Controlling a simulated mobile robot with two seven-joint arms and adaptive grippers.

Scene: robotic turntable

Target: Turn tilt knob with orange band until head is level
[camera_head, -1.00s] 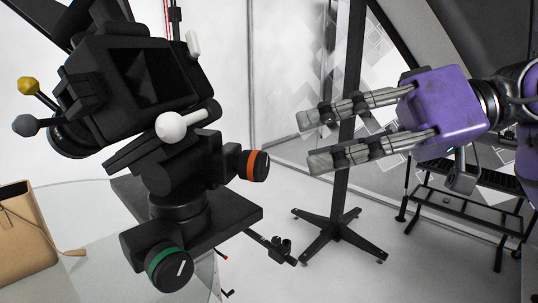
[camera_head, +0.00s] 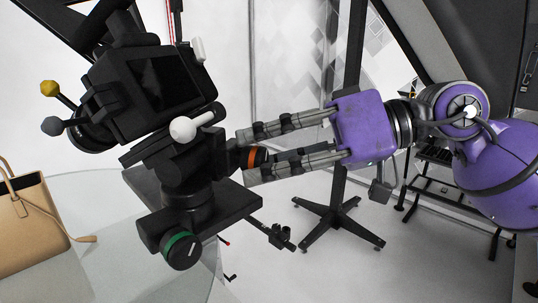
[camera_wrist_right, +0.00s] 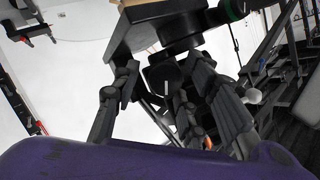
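The black head (camera_head: 150,85) stands on its mount at the left and sits at a slant in the head view. The tilt knob with the orange band (camera_head: 258,158) points right from the mount. My right gripper (camera_head: 246,157) has come in from the right, with one finger above the knob and one below it. In the right wrist view, the knob's dark face with a white mark (camera_wrist_right: 166,79) lies between the two spread fingers (camera_wrist_right: 168,100). Gaps show there on both sides, so the gripper is open around the knob. My left gripper is not in view.
A green-banded knob (camera_head: 181,250) sits lower on the base plate (camera_head: 238,205). A tan bag (camera_head: 30,225) rests on the glass table (camera_head: 110,225). A black stand (camera_head: 340,222) is behind.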

